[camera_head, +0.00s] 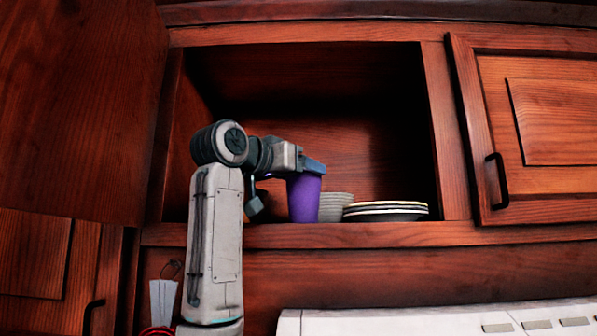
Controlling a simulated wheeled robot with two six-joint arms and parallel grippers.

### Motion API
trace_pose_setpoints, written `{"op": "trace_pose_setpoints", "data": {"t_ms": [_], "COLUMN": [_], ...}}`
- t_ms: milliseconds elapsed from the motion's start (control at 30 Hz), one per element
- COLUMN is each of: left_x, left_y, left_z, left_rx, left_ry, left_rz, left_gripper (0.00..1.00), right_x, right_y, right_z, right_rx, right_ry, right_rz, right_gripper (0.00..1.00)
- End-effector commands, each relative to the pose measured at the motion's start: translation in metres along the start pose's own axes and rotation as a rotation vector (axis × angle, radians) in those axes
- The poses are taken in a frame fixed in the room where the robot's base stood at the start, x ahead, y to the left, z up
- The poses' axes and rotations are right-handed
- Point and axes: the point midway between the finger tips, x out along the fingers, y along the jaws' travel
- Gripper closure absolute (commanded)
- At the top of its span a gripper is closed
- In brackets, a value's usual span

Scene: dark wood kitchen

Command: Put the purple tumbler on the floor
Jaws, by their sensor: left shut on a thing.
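The purple tumbler (304,199) stands upright at the front of an open wall cabinet (310,236), close to its lower ledge. My left gripper (312,167) is shut on the tumbler at its upper part. The fingers cover the tumbler's rim, and my left arm comes up from below in front of the cabinet's left side. I cannot tell whether the tumbler's base touches the shelf. The floor is not in view. My right gripper is not in view.
A stack of grey bowls (335,206) is close to the tumbler's right side. A stack of plates (386,211) lies further right on the shelf. The cabinet door (80,110) stands open at left. A closed door (550,120) is at right. A white appliance (430,318) is below.

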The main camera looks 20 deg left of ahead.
Motion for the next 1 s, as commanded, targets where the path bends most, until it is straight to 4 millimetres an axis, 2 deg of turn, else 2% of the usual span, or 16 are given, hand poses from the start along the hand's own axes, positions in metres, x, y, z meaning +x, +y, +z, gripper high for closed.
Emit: {"op": "trace_pose_setpoints", "data": {"t_ms": [67,200,233,300,333,467,700,867,1000], "left_x": [0.000,0.000,0.000,0.000,0.000,0.000,0.000,-0.027,-0.060], "left_y": [0.000,0.000,0.000,0.000,0.000,0.000,0.000,0.000,0.000], "left_z": [0.001,0.006,0.004,0.004,0.004,0.003,-0.004,0.004,0.005], "left_rx": [0.000,0.000,0.000,0.000,0.000,0.000,0.000,0.001,0.002], "left_ry": [0.000,0.001,0.000,0.000,0.000,0.000,0.001,0.005,0.006], "left_rz": [0.000,0.000,0.001,0.001,0.001,0.001,0.001,0.000,-0.002], "left_gripper": [0.66,0.66,0.26,0.12,0.10,0.10,0.10,0.10,0.10], "right_x": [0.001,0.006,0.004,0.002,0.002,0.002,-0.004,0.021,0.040], "right_y": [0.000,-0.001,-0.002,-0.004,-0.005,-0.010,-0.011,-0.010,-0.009], "right_z": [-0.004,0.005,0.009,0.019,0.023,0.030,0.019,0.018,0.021], "right_rx": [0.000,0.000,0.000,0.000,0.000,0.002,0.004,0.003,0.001], "right_ry": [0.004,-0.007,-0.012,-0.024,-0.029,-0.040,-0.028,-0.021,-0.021], "right_rz": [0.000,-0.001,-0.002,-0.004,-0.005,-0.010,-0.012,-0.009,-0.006], "right_gripper": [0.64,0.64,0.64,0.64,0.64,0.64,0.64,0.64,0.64]}}
